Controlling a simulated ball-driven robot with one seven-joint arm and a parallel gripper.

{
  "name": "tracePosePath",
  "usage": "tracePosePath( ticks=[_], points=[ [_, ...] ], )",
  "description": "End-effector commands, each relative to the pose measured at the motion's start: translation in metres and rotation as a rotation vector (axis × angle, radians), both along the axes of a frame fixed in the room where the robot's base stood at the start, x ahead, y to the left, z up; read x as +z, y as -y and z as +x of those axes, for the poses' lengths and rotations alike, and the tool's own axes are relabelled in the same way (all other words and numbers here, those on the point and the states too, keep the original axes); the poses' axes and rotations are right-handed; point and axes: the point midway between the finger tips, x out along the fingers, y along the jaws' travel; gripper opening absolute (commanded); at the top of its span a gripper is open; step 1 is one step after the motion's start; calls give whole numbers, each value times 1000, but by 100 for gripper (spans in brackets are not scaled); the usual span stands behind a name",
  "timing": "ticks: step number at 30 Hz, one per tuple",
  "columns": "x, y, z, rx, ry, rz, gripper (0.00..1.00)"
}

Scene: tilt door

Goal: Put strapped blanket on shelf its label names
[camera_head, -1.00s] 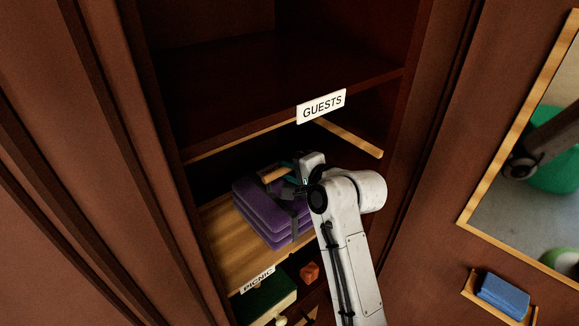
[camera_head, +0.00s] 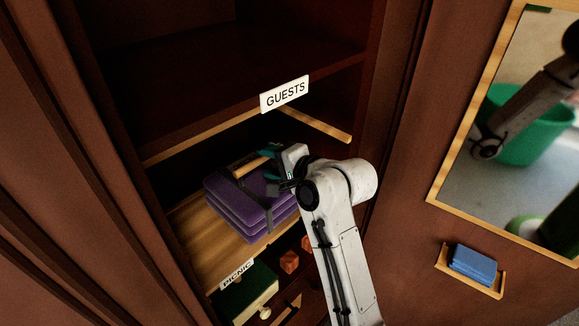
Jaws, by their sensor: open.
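The strapped blanket (camera_head: 240,208) is a folded purple stack with a dark strap and a light wooden handle. It lies on the wooden shelf board whose label (camera_head: 236,273) reads PICNIC. Its own label does not show. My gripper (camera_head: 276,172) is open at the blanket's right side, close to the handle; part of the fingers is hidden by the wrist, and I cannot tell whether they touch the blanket. Above is an empty dark shelf (camera_head: 230,115) with a GUESTS label (camera_head: 284,94) on its front edge.
Below the PICNIC shelf are a green box (camera_head: 246,291) and small orange-brown objects (camera_head: 289,262). On the right, a door carries a mirror (camera_head: 515,150) and a small wooden holder with a blue block (camera_head: 472,264). Cabinet sides bound the opening closely.

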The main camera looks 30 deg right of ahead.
Motion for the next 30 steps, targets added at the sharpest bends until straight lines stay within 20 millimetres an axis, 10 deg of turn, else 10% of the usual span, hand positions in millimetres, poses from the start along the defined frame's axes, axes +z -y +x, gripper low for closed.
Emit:
tracePosePath(
  ticks=[12,23,30],
  points=[
    [24,21,-64,-2,0,-1,51],
    [27,23,-72,0,-2,-2,51],
    [-52,33,-116,83,-152,-284,51]
  ],
)
